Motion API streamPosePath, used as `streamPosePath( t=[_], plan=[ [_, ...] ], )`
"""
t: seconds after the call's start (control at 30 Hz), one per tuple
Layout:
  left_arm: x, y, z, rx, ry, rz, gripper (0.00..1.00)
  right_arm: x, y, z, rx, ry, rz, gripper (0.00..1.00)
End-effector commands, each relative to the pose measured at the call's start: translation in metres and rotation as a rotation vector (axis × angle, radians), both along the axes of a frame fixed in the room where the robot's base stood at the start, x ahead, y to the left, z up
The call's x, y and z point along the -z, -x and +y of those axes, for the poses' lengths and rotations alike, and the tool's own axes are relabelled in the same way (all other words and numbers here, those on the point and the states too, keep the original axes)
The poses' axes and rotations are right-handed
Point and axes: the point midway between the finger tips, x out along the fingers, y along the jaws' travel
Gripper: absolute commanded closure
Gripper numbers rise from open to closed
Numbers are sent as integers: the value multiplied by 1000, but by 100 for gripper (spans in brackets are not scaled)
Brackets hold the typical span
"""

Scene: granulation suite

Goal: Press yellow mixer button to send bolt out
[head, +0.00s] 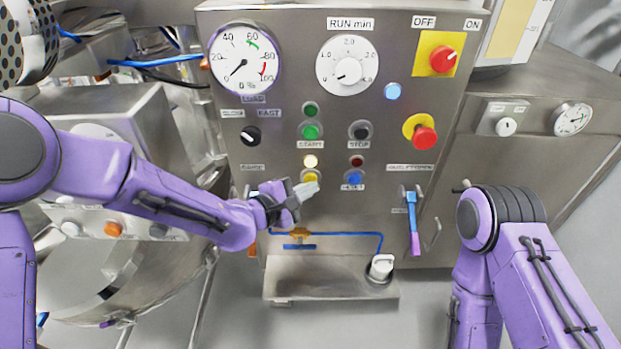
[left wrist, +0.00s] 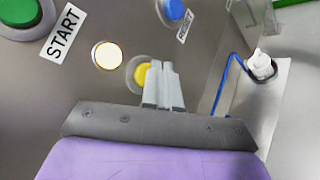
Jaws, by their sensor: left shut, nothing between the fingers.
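The yellow button (head: 311,178) sits on the steel control panel (head: 270,215), below a lit pale-yellow lamp (head: 310,161). My left gripper (head: 308,188) is shut and empty, its fingertips at the lower edge of the yellow button in the head view. In the left wrist view the yellow button (left wrist: 143,74) shows just beside and partly behind the closed fingertips (left wrist: 160,72); I cannot tell whether they touch it. No bolt can be made out. My right arm comes in at the right, but its gripper is out of view.
A green START button (head: 310,132) and black STOP button (head: 360,131) are above, a blue button (head: 355,179) to the right. Two red knobs (head: 443,59) (head: 424,137) are at the upper right. A steel tray (head: 330,284) with a white fitting (head: 381,267) juts out below.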

Motion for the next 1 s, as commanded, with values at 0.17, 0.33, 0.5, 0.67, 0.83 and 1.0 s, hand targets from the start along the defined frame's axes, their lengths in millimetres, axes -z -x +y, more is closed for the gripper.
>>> streamPosePath(
  t=[0.17, 0.33, 0.5, 0.67, 0.83, 1.0],
  plan=[
    [0, 0, 0, 0, 0, 0, 100, 0, 0, 0, 0, 0, 0, 57],
    [0, -1, 0, 0, 0, 0, 100, 0, 0, 0, 0, 0, 0, 57],
    [0, -2, 0, 0, 1, 1, 100, -1, 0, 0, 0, 0, 0, 57],
    [0, -4, 0, 0, 2, 0, 100, -2, 0, 0, 0, 0, 0, 57],
    [-1, -7, 0, 0, 2, 0, 100, -3, 0, 0, 0, 0, 0, 57],
    [-1, -9, 0, -1, 1, 0, 100, -4, 0, 0, 0, 0, 0, 57]
  ],
)
